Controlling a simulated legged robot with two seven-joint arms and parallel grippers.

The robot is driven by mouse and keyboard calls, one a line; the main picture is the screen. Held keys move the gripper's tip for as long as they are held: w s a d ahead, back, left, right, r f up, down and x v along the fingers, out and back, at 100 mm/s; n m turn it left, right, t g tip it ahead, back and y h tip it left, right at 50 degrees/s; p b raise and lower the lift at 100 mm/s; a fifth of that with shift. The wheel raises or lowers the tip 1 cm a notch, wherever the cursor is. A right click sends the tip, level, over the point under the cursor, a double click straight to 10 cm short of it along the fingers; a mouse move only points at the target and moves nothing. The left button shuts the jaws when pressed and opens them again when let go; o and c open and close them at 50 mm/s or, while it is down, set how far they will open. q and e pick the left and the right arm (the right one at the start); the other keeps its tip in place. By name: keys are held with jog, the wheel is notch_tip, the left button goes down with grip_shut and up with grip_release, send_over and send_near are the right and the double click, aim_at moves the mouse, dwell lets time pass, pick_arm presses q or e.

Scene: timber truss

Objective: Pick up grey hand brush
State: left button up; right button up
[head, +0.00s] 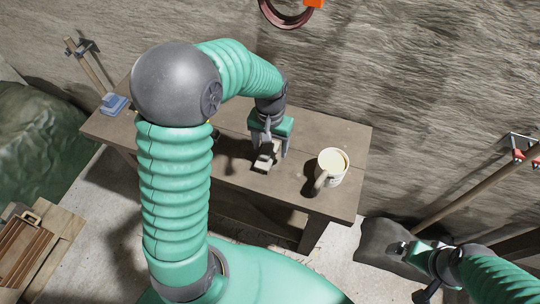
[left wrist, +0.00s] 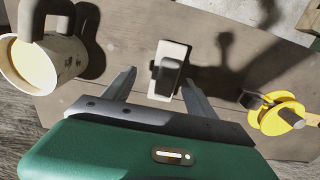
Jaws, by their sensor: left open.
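The hand brush (left wrist: 175,62) appears to be the small item with a pale base and a dark grey grip on top. It lies on the wooden bench (head: 345,133) and also shows in the head view (head: 262,162), partly covered by my gripper. My left gripper (head: 269,150) points down over it, open and empty. In the left wrist view its two fingers (left wrist: 160,90) stand apart, with the brush between and just beyond the tips. I see no contact. My right gripper (head: 412,270) is at the lower right, away from the bench; its jaws are unclear.
A white mug-like pot (head: 331,163) with pale contents stands right of the brush. A yellow reel (left wrist: 278,115) lies on the brush's other side. A blue-based tool (head: 114,104) is at the bench's left end. Wooden pieces (head: 35,245) lie at lower left.

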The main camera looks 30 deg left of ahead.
aim_at(267, 149)
pick_arm(q)
jog(key=f, duration=0.1)
jog(key=a+f, duration=0.1)
jog(key=f, duration=0.2)
jog(key=shift+s+a+f+b, duration=0.1)
jog(key=shift+a+f+b, duration=0.15)
jog(key=shift+f+b, duration=0.05)
jog(key=shift+w+a+f, duration=0.1)
jog(key=shift+w+f, duration=0.1)
jog(key=shift+f, duration=0.15)
jog(key=shift+d+r, duration=0.15)
jog(key=shift+d, duration=0.15)
jog(key=shift+c, duration=0.8)
jog(key=shift+s+d, duration=0.1)
jog(key=shift+d, duration=0.05)
jog(key=c, duration=0.5)
jog(key=shift+a, duration=0.2)
grip_shut()
pick_arm(e)
jog(key=shift+s+a+f, duration=0.2)
jog(key=shift+a, duration=0.15)
pick_arm(q)
notch_tip(267, 149, up, 10)
jog(key=shift+f+p, duration=0.2)
jog(key=shift+p, duration=0.55)
jog(key=shift+r, duration=0.2)
pick_arm(e)
jog(key=shift+w+r, duration=0.1)
jog(key=shift+r, duration=0.6)
